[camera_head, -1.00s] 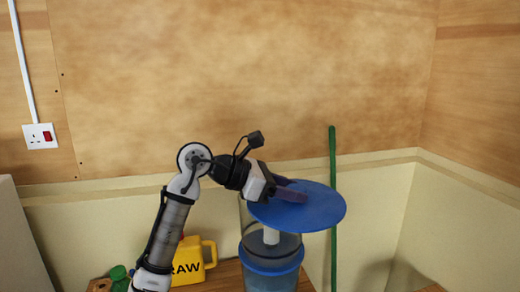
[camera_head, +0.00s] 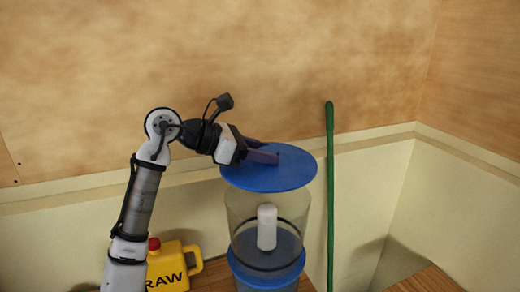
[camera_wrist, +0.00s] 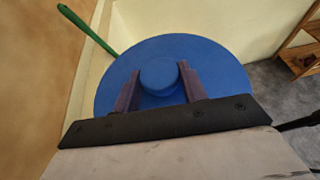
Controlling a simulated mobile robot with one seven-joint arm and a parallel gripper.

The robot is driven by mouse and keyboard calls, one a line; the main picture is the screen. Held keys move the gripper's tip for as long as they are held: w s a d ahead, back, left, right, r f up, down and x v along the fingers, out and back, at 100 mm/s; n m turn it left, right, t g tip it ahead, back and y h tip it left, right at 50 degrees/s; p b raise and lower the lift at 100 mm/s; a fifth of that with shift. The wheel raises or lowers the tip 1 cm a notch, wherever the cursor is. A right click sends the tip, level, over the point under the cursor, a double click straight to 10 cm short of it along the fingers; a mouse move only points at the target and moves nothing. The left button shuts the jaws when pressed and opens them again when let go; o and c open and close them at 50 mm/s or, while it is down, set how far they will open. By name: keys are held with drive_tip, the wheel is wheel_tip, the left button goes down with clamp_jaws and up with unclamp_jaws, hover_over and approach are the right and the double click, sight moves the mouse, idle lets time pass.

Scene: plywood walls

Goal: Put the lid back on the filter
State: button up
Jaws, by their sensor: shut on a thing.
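The blue round lid (camera_head: 290,172) is at the top of the clear filter (camera_head: 290,205), nearly level and lined up over its rim. I cannot tell whether it rests on the rim or hovers just above it. The filter has a white cartridge inside and a blue band lower down. My gripper (camera_head: 268,152) comes in from the left over the lid. In the wrist view, the two purple fingers of my gripper (camera_wrist: 158,88) are on either side of the lid's round knob (camera_wrist: 158,73), shut on it. The lid (camera_wrist: 215,60) fills the middle of that view.
A yellow RAW jug (camera_head: 168,268) with a red cap stands left of the filter on a wooden top. A green pole (camera_head: 330,190) leans upright just right of the filter. Plywood and cream walls close off the back. A wooden shelf (camera_wrist: 300,50) stands at the right in the wrist view.

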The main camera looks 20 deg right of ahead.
drive_tip(key=shift+r+p, duration=0.1)
drive_tip(key=shift+p, duration=0.55)
drive_tip(key=shift+f+b, duration=1.05)
drive_tip(key=shift+f, duration=2.8)
drive_tip(key=shift+p, duration=0.3)
drive_tip(key=shift+f+p, duration=0.35)
drive_tip(key=shift+p, duration=0.2)
drive_tip(key=o, duration=1.1)
